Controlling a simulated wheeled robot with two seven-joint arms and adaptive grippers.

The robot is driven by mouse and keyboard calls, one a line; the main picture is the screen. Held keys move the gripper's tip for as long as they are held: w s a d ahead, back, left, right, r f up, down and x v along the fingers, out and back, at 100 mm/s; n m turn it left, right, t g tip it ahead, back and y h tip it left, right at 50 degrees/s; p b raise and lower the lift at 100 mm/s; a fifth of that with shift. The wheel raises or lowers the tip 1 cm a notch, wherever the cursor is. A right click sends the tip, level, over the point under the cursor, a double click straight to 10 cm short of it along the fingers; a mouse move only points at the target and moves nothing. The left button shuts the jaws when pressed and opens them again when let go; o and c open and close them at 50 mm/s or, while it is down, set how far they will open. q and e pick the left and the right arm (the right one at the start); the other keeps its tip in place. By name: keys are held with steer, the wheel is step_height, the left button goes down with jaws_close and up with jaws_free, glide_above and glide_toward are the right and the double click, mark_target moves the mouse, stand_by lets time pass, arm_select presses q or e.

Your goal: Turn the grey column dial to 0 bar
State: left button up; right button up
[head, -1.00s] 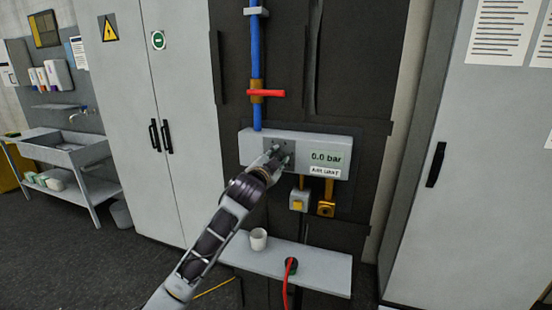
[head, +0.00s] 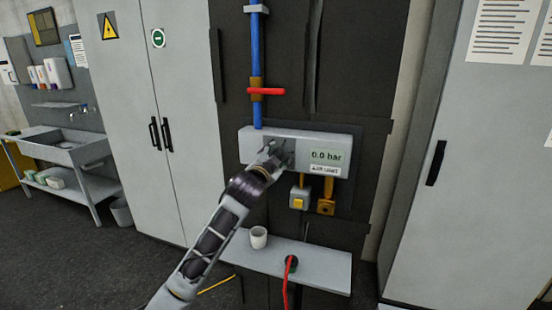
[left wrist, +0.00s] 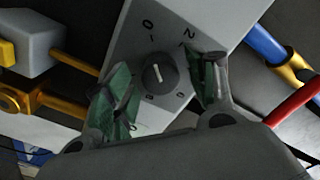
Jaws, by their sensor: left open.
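The grey column dial (left wrist: 160,74) is a round dark knob with a pale line, on a light panel with numbers around it. Which number the line marks is hard to tell. In the head view the dial is hidden behind my left gripper (head: 277,153), at the left part of the white column unit (head: 328,138). The unit's display (head: 325,155) reads 0.0 bar. In the left wrist view my left gripper (left wrist: 164,68) is open, with one finger on each side of the dial. Contact with the dial cannot be seen. My right gripper is out of view.
A blue pipe with a red lever (head: 266,91) runs above the unit. A yellow-buttoned box (head: 299,198) and a brass fitting (head: 326,204) hang below it. A shelf (head: 325,265) lower down holds a white cup (head: 258,237) and a red-cabled plug (head: 291,264).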

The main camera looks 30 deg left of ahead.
arm_select(q)
steer(key=shift+s, duration=0.15)
steer(key=v, duration=0.7)
stand_by(0.5)
steer(key=shift+s, duration=0.1)
stand_by(0.4)
